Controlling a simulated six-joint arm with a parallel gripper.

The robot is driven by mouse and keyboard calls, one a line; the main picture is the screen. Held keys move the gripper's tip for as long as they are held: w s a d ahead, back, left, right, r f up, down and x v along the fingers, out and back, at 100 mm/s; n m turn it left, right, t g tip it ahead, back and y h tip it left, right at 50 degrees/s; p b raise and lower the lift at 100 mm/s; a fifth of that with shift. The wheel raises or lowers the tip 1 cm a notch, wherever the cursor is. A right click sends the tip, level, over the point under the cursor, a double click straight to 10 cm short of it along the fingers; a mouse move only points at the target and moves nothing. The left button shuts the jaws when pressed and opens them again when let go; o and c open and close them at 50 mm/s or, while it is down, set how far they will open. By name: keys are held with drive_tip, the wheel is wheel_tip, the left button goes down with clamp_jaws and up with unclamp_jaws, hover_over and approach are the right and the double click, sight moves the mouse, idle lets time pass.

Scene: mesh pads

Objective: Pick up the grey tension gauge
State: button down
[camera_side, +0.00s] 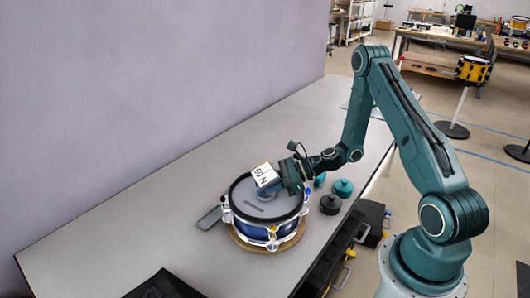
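The tension gauge (265,176) is a small block with a white face marked "50 N" and a grey-blue lower part. It shows tilted over the back part of the grey mesh drum head (250,196). My gripper (283,179) is at the right side of the gauge, reaching in from the right and overlapping it in the picture. The fingertips are hidden or too small to make out, so I cannot tell whether they are closed on it. I also cannot tell whether the gauge touches the head.
The long table (125,225) is clear toward the wall.

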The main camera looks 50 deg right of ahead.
sight(267, 183)
drive_tip(key=shift+r, duration=0.25)
wheel_tip(267, 183, up, 20)
drive_tip(key=shift+f, duration=0.2)
idle(1.0)
drive_tip(key=shift+f, duration=0.1)
idle(0.5)
drive_tip(key=shift+n+y, duration=0.3)
drive_tip(key=s+a+f, duration=0.1)
drive_tip(key=f, duration=0.8)
drive_tip(key=s+a+f, duration=0.1)
drive_tip(key=f, duration=0.3)
drive_tip(key=shift+s+a+f, duration=0.25)
drive_tip(key=shift+s+a, duration=0.05)
drive_tip(key=shift+a, duration=0.05)
drive_tip(key=shift+s+a+f, duration=0.25)
drive_tip(key=shift+s+f, duration=0.05)
drive_tip(key=shift+f, duration=0.35)
drive_tip(key=shift+f, duration=0.1)
drive_tip(key=shift+f, duration=2.25)
drive_tip(key=shift+f, duration=0.15)
